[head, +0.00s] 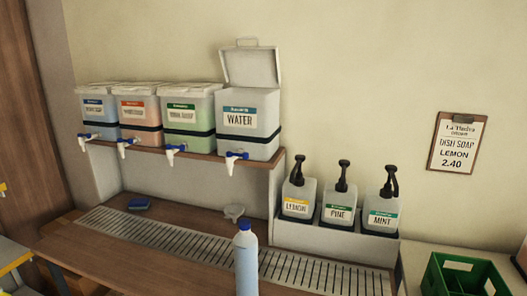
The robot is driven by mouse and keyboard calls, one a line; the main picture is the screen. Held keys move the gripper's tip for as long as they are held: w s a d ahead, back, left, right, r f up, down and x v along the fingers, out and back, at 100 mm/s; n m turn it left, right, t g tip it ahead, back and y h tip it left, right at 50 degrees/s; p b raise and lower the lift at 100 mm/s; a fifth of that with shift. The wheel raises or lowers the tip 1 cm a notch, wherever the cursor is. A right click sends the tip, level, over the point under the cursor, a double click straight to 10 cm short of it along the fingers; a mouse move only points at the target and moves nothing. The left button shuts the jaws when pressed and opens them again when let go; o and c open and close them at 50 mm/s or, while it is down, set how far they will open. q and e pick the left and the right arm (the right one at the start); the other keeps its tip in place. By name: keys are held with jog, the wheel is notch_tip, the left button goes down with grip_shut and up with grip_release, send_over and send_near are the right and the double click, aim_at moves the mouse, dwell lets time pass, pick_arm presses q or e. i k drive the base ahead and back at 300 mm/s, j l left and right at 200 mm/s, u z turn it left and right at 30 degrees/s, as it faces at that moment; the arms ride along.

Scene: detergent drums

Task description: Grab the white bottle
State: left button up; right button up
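A pale whitish-blue bottle (246,268) with a blue cap stands upright at the front centre of the head view. Its lower end is cut off by the bottom edge of the picture. Neither of my grippers can be made out in this view, and nothing is seen touching the bottle.
Behind the bottle is a wooden counter (180,217) with a metal drain grate (170,240), a blue sponge (139,204) and a small grey item (234,211). Several tapped drums stand on a shelf (190,154) above. Three pump bottles (339,205) and a green crate (462,277) are to the right.

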aim_at(245, 243)
jog(key=i+j+z, duration=0.15)
jog(key=z, duration=0.15)
jog(key=i+j+z, duration=0.25)
jog(key=j, duration=0.2)
jog(key=j+z, duration=0.3)
jog(key=i+j+z, duration=0.1)
jog(key=j+z, duration=0.2)
